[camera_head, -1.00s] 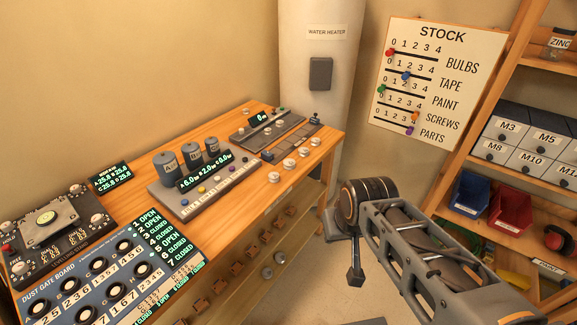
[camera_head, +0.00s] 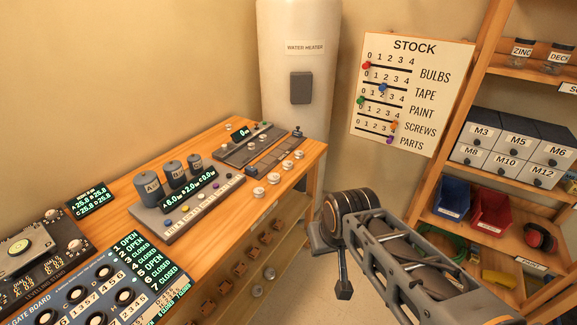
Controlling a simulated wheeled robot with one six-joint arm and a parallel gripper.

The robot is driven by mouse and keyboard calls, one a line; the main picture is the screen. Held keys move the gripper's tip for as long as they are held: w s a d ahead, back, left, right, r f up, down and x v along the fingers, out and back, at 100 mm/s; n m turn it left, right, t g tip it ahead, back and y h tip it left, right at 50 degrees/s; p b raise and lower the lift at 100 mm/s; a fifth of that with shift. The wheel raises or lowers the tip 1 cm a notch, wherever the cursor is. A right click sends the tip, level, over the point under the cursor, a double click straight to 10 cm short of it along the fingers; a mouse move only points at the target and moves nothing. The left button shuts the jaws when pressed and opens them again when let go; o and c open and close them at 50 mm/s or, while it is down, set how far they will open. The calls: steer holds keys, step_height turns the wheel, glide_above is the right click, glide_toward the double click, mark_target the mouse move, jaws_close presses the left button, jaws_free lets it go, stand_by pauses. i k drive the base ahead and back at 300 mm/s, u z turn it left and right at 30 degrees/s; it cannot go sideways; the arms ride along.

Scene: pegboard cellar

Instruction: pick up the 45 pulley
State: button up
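I cannot make out any piece marked 45. Several small pale round pieces (camera_head: 273,178) stand in a row near the right front edge of the wooden bench (camera_head: 225,228). No number on them is legible, and I cannot tell whether they are pulleys. My grey arm (camera_head: 400,258) reaches in from the lower right, with a dark banded joint in front of the bench's right end. The fingertips of my gripper are not identifiable.
The bench carries a panel with grey cylinders (camera_head: 148,188) and a dust gate board (camera_head: 115,295). A water heater (camera_head: 301,55) stands behind. Shelves at right hold grey drawers (camera_head: 515,150), a blue bin (camera_head: 452,196) and a red bin (camera_head: 490,207). Floor shows between bench and shelves.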

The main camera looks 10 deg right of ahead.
mark_target(298, 154)
steer(key=u, duration=0.15)
steer(key=k, duration=0.3)
steer(key=z, duration=0.05)
steer(key=i, duration=0.95)
steer(key=u, duration=0.95)
